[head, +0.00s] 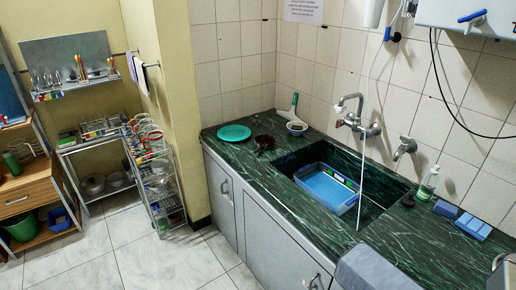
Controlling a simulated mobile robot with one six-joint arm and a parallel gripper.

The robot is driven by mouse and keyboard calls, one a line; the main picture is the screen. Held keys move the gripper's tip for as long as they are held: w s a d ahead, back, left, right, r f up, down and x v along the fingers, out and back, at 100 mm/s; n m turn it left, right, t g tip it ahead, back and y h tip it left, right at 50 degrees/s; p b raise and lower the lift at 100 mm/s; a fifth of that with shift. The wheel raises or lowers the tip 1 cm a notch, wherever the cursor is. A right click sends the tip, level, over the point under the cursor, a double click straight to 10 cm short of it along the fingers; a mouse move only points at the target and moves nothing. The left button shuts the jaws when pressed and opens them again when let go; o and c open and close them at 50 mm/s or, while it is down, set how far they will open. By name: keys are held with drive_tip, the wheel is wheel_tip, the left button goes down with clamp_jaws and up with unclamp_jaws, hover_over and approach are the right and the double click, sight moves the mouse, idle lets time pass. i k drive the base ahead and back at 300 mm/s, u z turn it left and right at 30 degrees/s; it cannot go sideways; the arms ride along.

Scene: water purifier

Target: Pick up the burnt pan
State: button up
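A small dark brown, round item (265,142), which looks like the burnt pan, sits on the green marble counter (228,153) to the left of the sink. A short dark part, perhaps its handle, points toward the counter's front edge. It is too small to make out its inside. My gripper is not in view, and nothing is seen touching the pan.
A teal plate (234,132) lies left of the pan; a small bowl (297,128) with a green-handled brush (294,104) stands to its right. The sink holds a blue basin (326,190). A wire rack (160,185) stands left of the counter. The tiled floor (120,250) is clear.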

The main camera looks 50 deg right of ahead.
sight(262, 141)
drive_tip(key=z, duration=0.1)
drive_tip(key=i, duration=0.95)
drive_tip(key=u, duration=0.05)
